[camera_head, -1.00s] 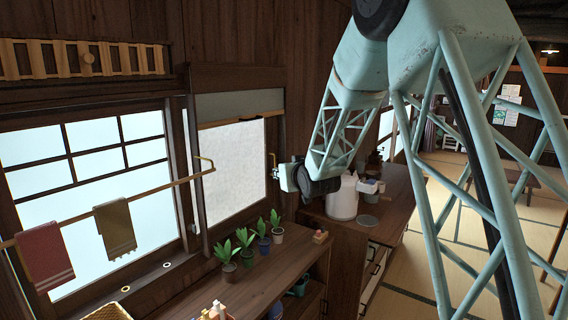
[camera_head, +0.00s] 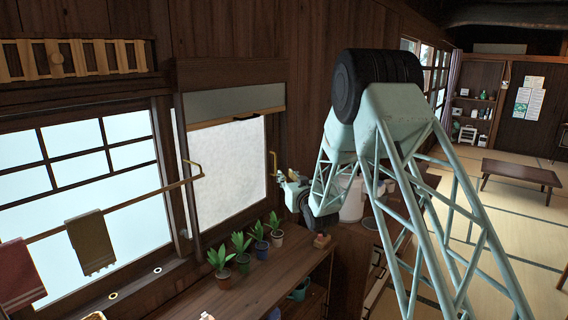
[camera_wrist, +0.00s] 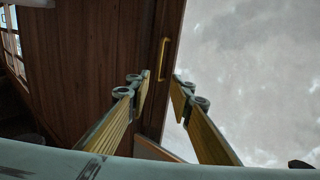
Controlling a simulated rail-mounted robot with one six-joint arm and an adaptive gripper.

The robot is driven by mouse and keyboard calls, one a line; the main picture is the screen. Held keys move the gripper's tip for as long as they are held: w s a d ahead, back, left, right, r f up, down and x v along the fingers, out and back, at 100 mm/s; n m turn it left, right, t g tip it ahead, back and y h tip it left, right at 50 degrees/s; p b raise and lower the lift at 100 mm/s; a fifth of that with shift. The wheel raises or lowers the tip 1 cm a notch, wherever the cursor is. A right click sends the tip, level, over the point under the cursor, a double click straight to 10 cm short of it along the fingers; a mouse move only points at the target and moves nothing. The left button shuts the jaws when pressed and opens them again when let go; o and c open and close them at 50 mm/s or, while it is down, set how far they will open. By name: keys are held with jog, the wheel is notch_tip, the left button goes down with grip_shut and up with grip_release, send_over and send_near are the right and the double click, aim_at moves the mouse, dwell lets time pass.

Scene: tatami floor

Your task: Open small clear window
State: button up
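The small window's pale, textured pane (camera_head: 232,165) sits in a dark wooden frame and fills the right of the wrist view (camera_wrist: 255,75). A gold upright handle (camera_head: 273,164) is on its right-hand frame; it also shows in the wrist view (camera_wrist: 164,58), on the wood beside the pane's left edge. My gripper (camera_head: 288,183) is close to the right of this handle, a little below it in the picture. In the wrist view my gripper (camera_wrist: 159,86) is open and empty, its two yellow fingers apart. The handle appears beyond the fingertips, not between the fingers.
Several potted plants (camera_head: 242,250) stand on the wooden counter (camera_head: 190,292) below the window. A towel rail (camera_head: 140,202) with two towels crosses the larger window at left. A white container (camera_head: 352,200) stands behind my arm. Open tatami floor lies at right.

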jog(key=shift+w+f, duration=0.3)
jog(key=shift+w, duration=0.2)
jog(key=shift+w, duration=0.15)
jog(key=x, duration=1.3)
jog(key=shift+w+a, duration=0.15)
jog(key=shift+a, duration=0.1)
jog(key=shift+r, duration=0.1)
jog(key=shift+c, duration=0.5)
grip_shut()
